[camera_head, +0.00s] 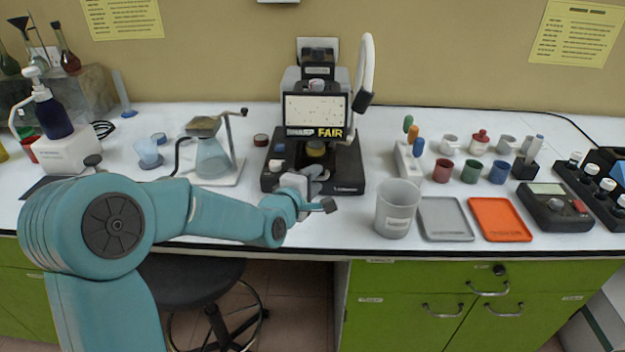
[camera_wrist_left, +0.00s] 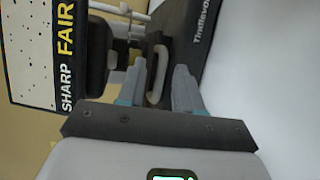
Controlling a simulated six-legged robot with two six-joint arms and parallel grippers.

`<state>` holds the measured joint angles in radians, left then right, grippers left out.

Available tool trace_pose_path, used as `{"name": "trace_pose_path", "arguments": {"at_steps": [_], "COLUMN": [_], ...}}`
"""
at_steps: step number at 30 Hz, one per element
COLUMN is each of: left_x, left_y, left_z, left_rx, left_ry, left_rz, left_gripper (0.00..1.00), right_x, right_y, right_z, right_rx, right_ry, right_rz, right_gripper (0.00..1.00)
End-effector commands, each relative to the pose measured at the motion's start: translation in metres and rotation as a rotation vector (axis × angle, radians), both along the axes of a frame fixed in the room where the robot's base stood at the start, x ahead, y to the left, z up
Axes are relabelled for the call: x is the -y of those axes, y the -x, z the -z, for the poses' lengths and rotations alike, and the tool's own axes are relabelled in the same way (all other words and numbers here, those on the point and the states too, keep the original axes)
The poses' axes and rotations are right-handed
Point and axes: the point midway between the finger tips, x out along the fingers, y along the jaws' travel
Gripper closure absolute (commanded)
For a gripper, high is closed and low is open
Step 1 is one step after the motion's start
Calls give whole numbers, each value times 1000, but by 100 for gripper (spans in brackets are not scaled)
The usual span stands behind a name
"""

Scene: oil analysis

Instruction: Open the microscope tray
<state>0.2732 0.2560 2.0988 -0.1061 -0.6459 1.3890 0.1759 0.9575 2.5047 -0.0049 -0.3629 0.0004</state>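The microscope (camera_head: 350,165) stands on the bench, with a lit screen (camera_head: 315,110) reading "SHARP FAIR". The screen also shows at the left of the left wrist view (camera_wrist_left: 30,50). My left gripper (camera_head: 300,178) is at the front of the microscope base, and hides part of it in the head view. In the left wrist view the two fingers (camera_wrist_left: 160,85) are apart, one on each side of a pale loop-shaped handle (camera_wrist_left: 156,75) on a dark part of the microscope. The fingers look open around the handle; any contact is unclear. My right gripper is not in view.
A glass flask stand (camera_head: 213,160) is left of the microscope. A clear beaker (camera_head: 397,208), a grey tray (camera_head: 445,218) and an orange tray (camera_head: 499,219) are to the right. A stool (camera_head: 190,280) stands below the bench edge.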

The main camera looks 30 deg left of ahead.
Motion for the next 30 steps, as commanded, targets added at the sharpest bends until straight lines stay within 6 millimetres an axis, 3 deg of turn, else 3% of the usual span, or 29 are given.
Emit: {"name": "trace_pose_path", "arguments": {"at_steps": [2,5,6,30], "left_x": [0,0,0,0], "left_y": [0,0,0,1], "left_z": [0,0,0,0], "left_rx": [0,0,0,0], "left_ry": [0,0,0,0], "left_rz": [0,0,0,-1], "left_gripper": [65,98,100,100], "right_x": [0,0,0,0], "right_y": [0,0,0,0], "right_z": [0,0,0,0], "right_rx": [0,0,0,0], "right_ry": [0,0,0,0], "right_rz": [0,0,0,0], "right_gripper": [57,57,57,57]}}
